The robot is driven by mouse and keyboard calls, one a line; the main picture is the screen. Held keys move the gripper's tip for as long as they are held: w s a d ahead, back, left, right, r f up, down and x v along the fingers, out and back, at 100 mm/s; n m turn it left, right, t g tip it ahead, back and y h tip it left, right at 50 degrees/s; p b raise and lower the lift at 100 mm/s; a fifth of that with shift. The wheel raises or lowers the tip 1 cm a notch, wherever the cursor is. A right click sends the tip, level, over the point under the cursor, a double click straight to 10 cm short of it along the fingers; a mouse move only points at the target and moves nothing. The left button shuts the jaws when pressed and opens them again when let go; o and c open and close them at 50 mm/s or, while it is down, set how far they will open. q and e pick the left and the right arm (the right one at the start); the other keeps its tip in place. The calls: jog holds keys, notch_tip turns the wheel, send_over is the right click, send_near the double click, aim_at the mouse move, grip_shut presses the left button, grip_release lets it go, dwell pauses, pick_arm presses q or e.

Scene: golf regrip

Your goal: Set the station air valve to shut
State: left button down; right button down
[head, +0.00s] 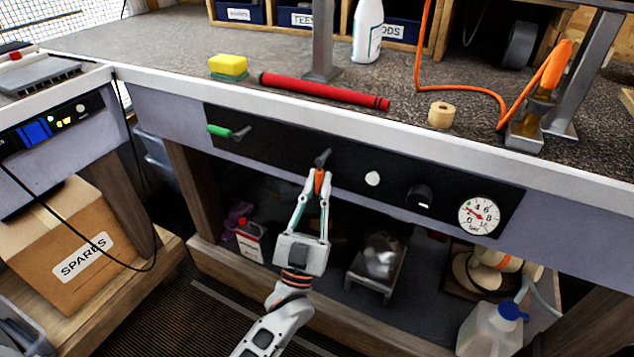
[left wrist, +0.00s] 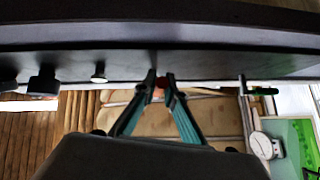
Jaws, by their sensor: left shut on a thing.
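The dark control panel (head: 280,145) under the bench front carries two levers. One lever has an orange handle (head: 319,182) that hangs down from a grey pivot. My left gripper (head: 319,178) is shut on this handle from below. In the left wrist view my left fingertips (left wrist: 159,84) close around a small red-orange end. The other lever has a green handle (head: 219,131) and points left, roughly along the panel. It also shows in the left wrist view (left wrist: 264,91). No label tells which lever is the air valve. My right gripper is not in view.
Right of the orange lever are a white button (head: 372,178), a black knob (head: 419,196) and a round gauge (head: 478,215) with a red needle. Shelf items stand below.

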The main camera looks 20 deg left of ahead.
pick_arm(q)
jog(key=shift+d+n+y, duration=0.2)
jog(key=shift+n+y, duration=0.7)
jog(key=c, duration=2.1)
grip_release()
jog(key=shift+s, duration=0.1)
jog(key=shift+s+d+f, duration=0.1)
jog(key=shift+s+f, duration=0.1)
jog(key=shift+f, duration=0.15)
jog(key=s, duration=0.4)
jog(key=s+d+f, duration=0.1)
jog(key=s, duration=0.4)
jog(key=s+d, duration=0.1)
jog(key=s, duration=0.3)
jog(key=shift+s+d+f, duration=0.2)
